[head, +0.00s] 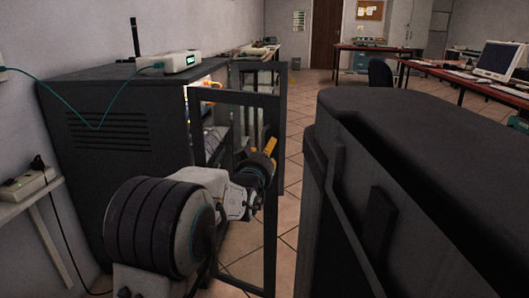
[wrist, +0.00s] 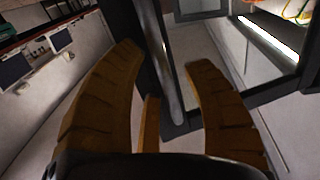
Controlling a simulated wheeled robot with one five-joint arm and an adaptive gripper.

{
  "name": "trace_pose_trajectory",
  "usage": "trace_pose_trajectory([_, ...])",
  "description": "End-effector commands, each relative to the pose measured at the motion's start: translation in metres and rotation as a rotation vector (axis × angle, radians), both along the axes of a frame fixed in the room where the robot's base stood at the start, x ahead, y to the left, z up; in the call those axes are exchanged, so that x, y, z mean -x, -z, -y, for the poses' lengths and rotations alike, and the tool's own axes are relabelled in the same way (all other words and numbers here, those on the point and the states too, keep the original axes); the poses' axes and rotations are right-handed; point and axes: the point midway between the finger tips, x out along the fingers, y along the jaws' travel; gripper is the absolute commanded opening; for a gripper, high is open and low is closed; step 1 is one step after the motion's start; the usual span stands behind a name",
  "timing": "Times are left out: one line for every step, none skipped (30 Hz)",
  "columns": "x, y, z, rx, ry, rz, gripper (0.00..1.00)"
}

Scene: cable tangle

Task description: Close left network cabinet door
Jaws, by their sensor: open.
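The dark network cabinet (head: 125,115) stands at the left in the head view. Its near door (head: 236,97), a dark frame with a see-through middle, stands open, swung out to the right. A second door (head: 257,66) stands open behind it. My gripper (head: 271,148) is at the near door's outer upright, partly hidden by my arm. In the wrist view, my gripper (wrist: 163,58) is open, with its brown fingers apart. A dark door upright (wrist: 147,60) with a grey rod (wrist: 165,70) lies between them. I cannot tell whether a finger touches it.
A white device (head: 183,62) with a green cable sits on the cabinet. A power strip (head: 27,184) lies on a wall shelf at the left. Desks with monitors (head: 497,60) stand at the back right. Tiled floor (head: 293,165) is free beyond the door.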

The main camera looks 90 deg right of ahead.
Motion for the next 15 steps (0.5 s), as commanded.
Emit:
trace_pose_trajectory([0.0000, 0.0000, -0.0001, 0.000, 0.000, 0.000, 0.45])
trace_pose_trajectory([0.0000, 0.0000, -0.0001, 0.000, 0.000, 0.000, 0.45])
trace_pose_trajectory([-0.0001, 0.0000, 0.0000, 0.000, 0.000, 0.000, 0.46])
trace_pose_trajectory([-0.0001, 0.0000, 0.0000, 0.000, 0.000, 0.000, 0.43])
trace_pose_trajectory([-0.0001, 0.0000, 0.0000, 0.000, 0.000, 0.000, 0.41])
trace_pose_trajectory([-0.0002, 0.0001, 0.0001, 0.000, 0.000, 0.000, 0.37])
trace_pose_trajectory([-0.0002, 0.0001, 0.0001, 0.000, 0.000, 0.000, 0.34])
trace_pose_trajectory([-0.0002, 0.0001, 0.0001, 0.000, 0.000, 0.000, 0.32])
trace_pose_trajectory([-0.0002, 0.0001, 0.0001, 0.000, 0.000, 0.000, 0.28])
trace_pose_trajectory([-0.0002, 0.0001, 0.0001, 0.000, 0.000, 0.000, 0.25])
trace_pose_trajectory([-0.0003, 0.0001, 0.0001, 0.000, 0.000, 0.000, 0.23])
trace_pose_trajectory([-0.0003, 0.0001, 0.0001, 0.000, 0.000, 0.000, 0.19])
trace_pose_trajectory([-0.0003, 0.0001, 0.0001, -0.001, 0.000, 0.000, 0.17])
trace_pose_trajectory([-0.0003, 0.0001, 0.0001, 0.000, 0.000, 0.000, 0.14])
trace_pose_trajectory([-0.0003, 0.0001, 0.0001, 0.000, 0.000, 0.000, 0.10])
